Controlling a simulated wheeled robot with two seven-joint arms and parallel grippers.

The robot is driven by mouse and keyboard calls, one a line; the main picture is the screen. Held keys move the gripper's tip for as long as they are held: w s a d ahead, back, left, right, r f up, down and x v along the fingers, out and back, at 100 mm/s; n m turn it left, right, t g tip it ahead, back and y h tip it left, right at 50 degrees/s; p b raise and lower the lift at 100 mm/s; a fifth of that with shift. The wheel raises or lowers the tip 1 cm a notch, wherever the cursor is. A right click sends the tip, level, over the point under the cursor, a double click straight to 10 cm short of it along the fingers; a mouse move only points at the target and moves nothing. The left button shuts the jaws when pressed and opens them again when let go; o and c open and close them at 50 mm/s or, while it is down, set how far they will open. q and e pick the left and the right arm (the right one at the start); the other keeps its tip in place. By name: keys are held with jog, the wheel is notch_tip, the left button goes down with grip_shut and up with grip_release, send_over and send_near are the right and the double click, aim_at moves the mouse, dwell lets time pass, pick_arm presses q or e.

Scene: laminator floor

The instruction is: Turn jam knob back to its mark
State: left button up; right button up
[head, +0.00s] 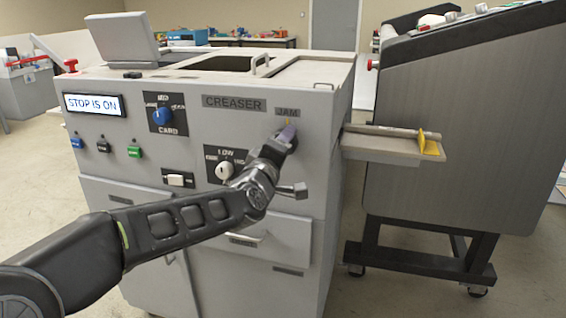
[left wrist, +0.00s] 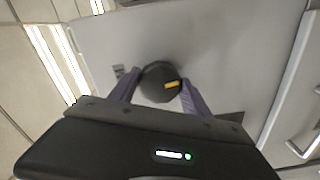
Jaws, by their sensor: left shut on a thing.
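The jam knob (left wrist: 157,77) is dark and round with a yellow mark on its face, seen in the left wrist view. My left gripper (left wrist: 158,90) has its two purplish fingers on either side of the knob, shut on it. In the head view my left gripper (head: 286,138) is at the grey creaser front, just below the JAM label (head: 287,113). A small yellow line shows under that label. The knob is mostly hidden behind the fingers there, so its exact angle against the line cannot be told. My right gripper is not in view.
The creaser (head: 130,210) also bears a blue card knob (head: 162,116), a white knob (head: 224,170), several push buttons and a display (head: 94,105) reading STOP IS ON. A tray (head: 385,148) juts out on the right, near a large grey machine (head: 450,130).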

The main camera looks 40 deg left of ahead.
pick_arm(q)
jog(key=shift+a+n+b, duration=0.15)
jog(key=shift+n+b, duration=4.2)
jog(key=shift+n, duration=4.25)
jog(key=shift+a+n+b, duration=0.1)
jog(key=shift+n+b, duration=4.2)
jog(key=shift+n, duration=4.3)
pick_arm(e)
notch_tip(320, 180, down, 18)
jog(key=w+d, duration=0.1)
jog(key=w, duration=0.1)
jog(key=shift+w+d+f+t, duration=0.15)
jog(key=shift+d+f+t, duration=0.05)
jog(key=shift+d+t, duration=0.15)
pick_arm(q)
jog(key=o, duration=1.4)
jog(key=shift+r, duration=0.1)
